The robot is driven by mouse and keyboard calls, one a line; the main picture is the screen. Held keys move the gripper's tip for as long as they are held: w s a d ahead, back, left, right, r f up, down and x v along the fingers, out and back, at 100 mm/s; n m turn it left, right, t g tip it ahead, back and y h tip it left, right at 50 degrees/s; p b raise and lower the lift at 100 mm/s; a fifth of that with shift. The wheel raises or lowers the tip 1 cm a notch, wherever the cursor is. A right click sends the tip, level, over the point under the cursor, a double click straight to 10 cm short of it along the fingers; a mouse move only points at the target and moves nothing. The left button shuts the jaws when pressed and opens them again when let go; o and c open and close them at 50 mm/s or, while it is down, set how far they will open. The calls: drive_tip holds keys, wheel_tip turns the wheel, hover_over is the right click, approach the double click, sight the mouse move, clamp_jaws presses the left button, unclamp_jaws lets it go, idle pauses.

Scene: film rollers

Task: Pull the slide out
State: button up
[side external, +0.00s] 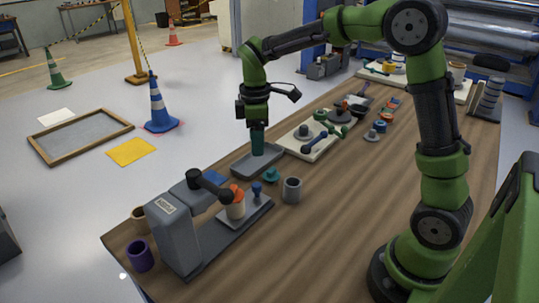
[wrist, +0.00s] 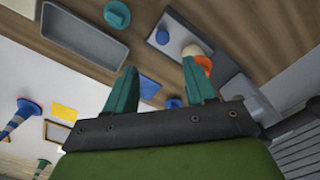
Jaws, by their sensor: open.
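The likely slide is a flat grey plate with an upright blue knob (side external: 257,189), at the foot of a grey upright machine (side external: 172,235) at the table's near left. A cream and orange piece (side external: 235,206) stands on the plate under the machine's arm. In the wrist view the blue knob (wrist: 162,37) and the cream and orange piece (wrist: 201,58) show beyond my fingers. My gripper (side external: 257,152) points down over a grey tray (side external: 243,168), apart from the knob. In the wrist view my gripper (wrist: 159,70) has its green fingers apart with nothing between them.
A teal knobbed piece (side external: 271,175) and a grey cup (side external: 292,190) stand close to the plate. A purple cup (side external: 139,256) and a tan cup (side external: 140,219) are by the machine. A cream board (side external: 310,152) with parts lies farther back.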

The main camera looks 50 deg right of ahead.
wheel_tip(320, 180, up, 4)
idle(0.5)
drive_tip(key=s+a+r+m+t+y, duration=0.1)
drive_tip(key=s+a+m+t, duration=0.1)
drive_tip(key=s+m, duration=0.4)
drive_tip(key=s+a+r+m+t+y, duration=0.1)
drive_tip(key=s+m+t, duration=0.4)
drive_tip(key=s, duration=0.7)
drive_tip(key=shift+s+a+r+m, duration=0.25)
drive_tip(key=shift+a+r+m, duration=0.4)
drive_tip(key=shift+m, duration=0.35)
drive_tip(key=shift+f, duration=0.1)
